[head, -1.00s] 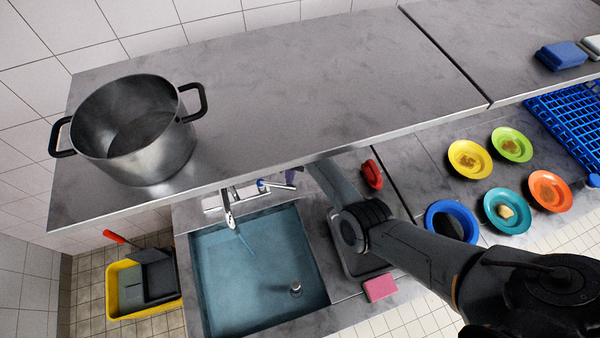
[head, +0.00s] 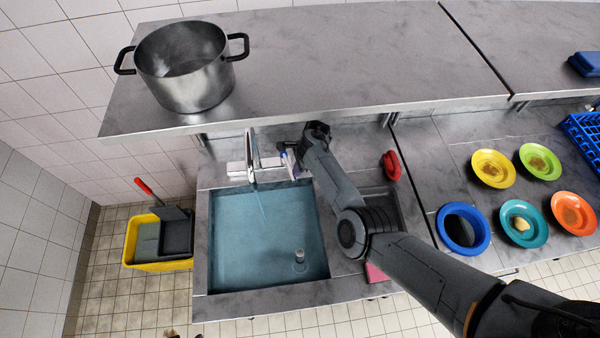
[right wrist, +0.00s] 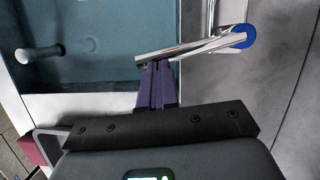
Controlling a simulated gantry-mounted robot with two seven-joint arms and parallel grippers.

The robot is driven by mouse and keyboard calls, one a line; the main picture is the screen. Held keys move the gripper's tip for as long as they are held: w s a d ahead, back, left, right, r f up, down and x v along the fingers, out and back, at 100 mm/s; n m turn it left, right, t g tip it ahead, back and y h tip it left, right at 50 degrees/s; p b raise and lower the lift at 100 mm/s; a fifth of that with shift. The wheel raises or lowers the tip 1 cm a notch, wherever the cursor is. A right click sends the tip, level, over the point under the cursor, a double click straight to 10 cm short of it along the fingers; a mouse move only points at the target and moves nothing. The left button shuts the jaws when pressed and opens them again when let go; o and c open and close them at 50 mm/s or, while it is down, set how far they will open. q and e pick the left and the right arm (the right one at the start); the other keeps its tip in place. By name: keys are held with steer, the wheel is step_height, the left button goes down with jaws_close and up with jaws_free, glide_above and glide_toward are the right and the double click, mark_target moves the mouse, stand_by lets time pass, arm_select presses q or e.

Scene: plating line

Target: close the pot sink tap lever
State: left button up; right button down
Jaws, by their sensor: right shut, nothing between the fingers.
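The pot sink tap (head: 251,158) stands at the back edge of the water-filled sink (head: 265,289), with a thin stream of water under its spout. In the right wrist view the chrome tap lever (right wrist: 190,49) with a blue round cap (right wrist: 242,36) crosses in front of my right gripper (right wrist: 157,68). The purple fingers are shut with nothing between them, and their tips appear at the lever; contact cannot be told for sure. In the head view my right gripper (head: 291,163) is just right of the tap, partly hidden by my arm. My left gripper is not in view.
A large steel pot (head: 188,92) stands on the shelf (head: 340,60) above the sink. A red brush-like item (head: 391,166) and a blue bowl (head: 463,213) lie to the right. Coloured plates (head: 492,169) are farther right. A yellow bucket (head: 160,266) is on the floor.

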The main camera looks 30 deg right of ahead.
steer(key=shift+a+f, duration=0.15)
steer(key=shift+a, duration=0.6)
